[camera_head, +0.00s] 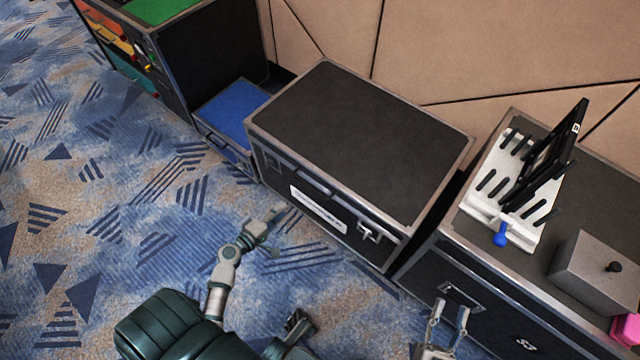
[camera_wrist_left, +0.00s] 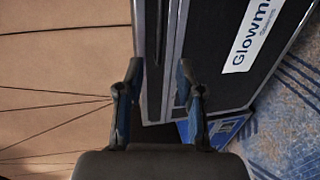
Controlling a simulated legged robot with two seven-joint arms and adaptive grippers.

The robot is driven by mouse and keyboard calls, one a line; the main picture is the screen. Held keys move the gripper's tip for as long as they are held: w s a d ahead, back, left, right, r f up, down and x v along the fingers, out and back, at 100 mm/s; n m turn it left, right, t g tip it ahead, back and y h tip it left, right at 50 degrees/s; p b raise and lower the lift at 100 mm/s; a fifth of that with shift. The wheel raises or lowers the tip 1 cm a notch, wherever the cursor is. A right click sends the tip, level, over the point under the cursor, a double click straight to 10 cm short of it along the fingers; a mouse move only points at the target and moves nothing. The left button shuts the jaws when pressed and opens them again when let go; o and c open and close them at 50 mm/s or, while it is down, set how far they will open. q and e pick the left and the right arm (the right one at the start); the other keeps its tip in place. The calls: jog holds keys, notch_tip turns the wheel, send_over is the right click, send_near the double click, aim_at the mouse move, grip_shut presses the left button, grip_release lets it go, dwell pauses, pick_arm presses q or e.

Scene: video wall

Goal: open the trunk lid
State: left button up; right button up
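The trunk (camera_head: 275,165) is a black case with silver edges, standing against the wall in the head view. Its flat black lid (camera_head: 360,125) is shut. Its front has a handle, a white label (camera_head: 318,208) and a metal latch (camera_head: 368,232). My left gripper (camera_head: 279,230) is in front of the trunk, near the label's lower left, apart from it. In the left wrist view its fingers (camera_wrist_left: 158,75) are spread and empty, with the trunk front (camera_wrist_left: 215,85) beyond them. My right gripper (camera_head: 450,308) is open and empty, in front of the right-hand case.
A black case (camera_head: 415,270) on the right carries a white slotted rack (camera_head: 485,205) with dark panels and a grey box (camera_head: 595,270). A low blue-topped box (camera_head: 230,110) and a tall black cabinet (camera_head: 215,60) stand left. Carpet in front is clear.

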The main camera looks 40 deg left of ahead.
aim_at(309, 185)
pick_arm(q)
jog(key=shift+b+x, duration=1)
jog(key=shift+x, duration=6.7)
pick_arm(e)
jog(key=shift+s+d+r+m+t, duration=0.1)
jog(key=shift+s+r+m+t, duration=0.05)
jog(key=shift+s+r+t, duration=0.7)
jog(key=shift+s+d+r+m+t, duration=0.15)
jog(key=shift+s+r+t, duration=0.4)
jog(key=shift+r+t, duration=0.45)
jog(key=shift+f, duration=0.15)
pick_arm(q)
grip_shut()
pick_arm(e)
jog(key=shift+w, duration=0.1)
pick_arm(q)
jog(key=shift+f, duration=0.1)
